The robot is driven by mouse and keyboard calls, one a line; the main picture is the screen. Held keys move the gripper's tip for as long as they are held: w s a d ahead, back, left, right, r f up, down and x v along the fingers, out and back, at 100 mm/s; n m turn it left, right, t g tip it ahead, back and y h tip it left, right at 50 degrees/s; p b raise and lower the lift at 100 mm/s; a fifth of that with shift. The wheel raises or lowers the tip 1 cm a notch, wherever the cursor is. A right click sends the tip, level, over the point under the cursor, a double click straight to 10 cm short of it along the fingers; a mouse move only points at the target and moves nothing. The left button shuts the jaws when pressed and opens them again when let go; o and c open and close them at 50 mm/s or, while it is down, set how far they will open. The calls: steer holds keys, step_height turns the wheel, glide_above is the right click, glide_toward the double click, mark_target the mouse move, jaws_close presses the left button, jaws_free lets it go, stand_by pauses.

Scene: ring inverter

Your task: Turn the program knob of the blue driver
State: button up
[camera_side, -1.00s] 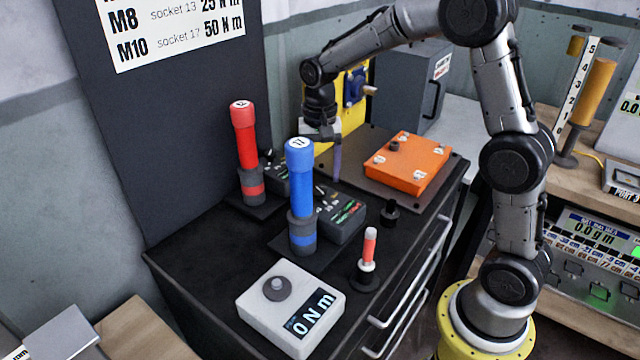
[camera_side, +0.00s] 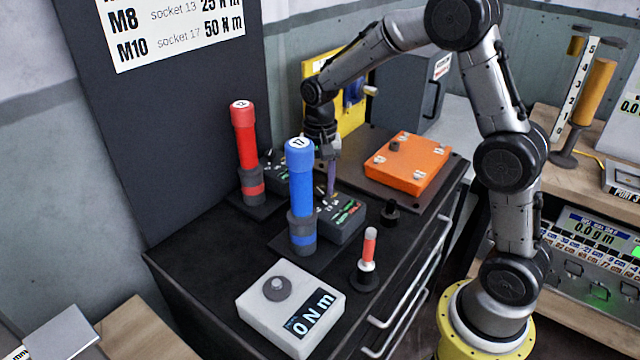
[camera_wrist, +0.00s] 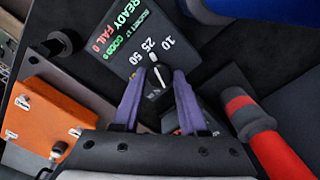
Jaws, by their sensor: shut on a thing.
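The blue driver (camera_side: 301,185), marked 17, stands upright in its holder in the side view; part of its blue body (camera_wrist: 270,8) shows at the top right of the wrist view. Its dark control box (camera_side: 345,222) sits just right of it. In the wrist view the box face (camera_wrist: 130,35) shows READY, FAIL, GOOD and the numbers 10, 25 and 50. The program knob (camera_wrist: 158,72), dark with a white pointer mark, lies between my purple fingertips. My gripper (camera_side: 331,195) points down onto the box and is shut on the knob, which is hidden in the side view.
The red driver (camera_side: 246,150) and its box (camera_side: 280,178) stand close behind on the left. An orange plate (camera_side: 407,165) lies to the right on a dark board. A white torque meter (camera_side: 290,310) reading 0 N m and a red-handled tool (camera_side: 369,250) are in front.

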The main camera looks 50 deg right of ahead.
mark_target(320, 190)
jaws_close()
steer(key=n, duration=0.3)
steer(key=shift+n, duration=2.3)
steer(key=o, duration=1.1)
jaws_free()
steer(key=shift+c, duration=0.2)
step_height(320, 190, up, 14)
